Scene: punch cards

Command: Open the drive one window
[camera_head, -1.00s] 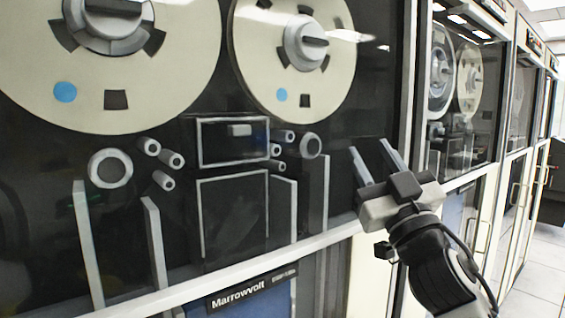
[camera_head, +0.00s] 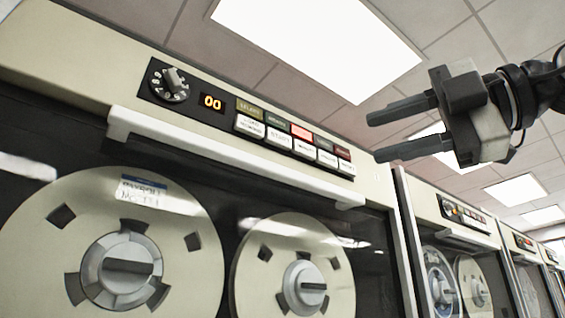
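The near tape drive has a dark glass window (camera_head: 228,192) with a long pale handle bar (camera_head: 230,160) along its top edge. The window looks shut. Behind the glass are a large left reel (camera_head: 60,240) and a right reel (camera_head: 262,262). Above the bar is a control panel with a dial, a display (camera_head: 212,102) reading 00 and several buttons, one lit red. My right gripper (camera_head: 372,136) is open and empty, raised at the upper right, its fingers pointing left. It appears apart from the handle bar. My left gripper is not in view.
More tape drives (camera_head: 452,207) of the same kind stand in a row to the right, with their own reels and panels. Ceiling lights (camera_head: 318,38) show overhead. The space in front of the upper cabinet looks free.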

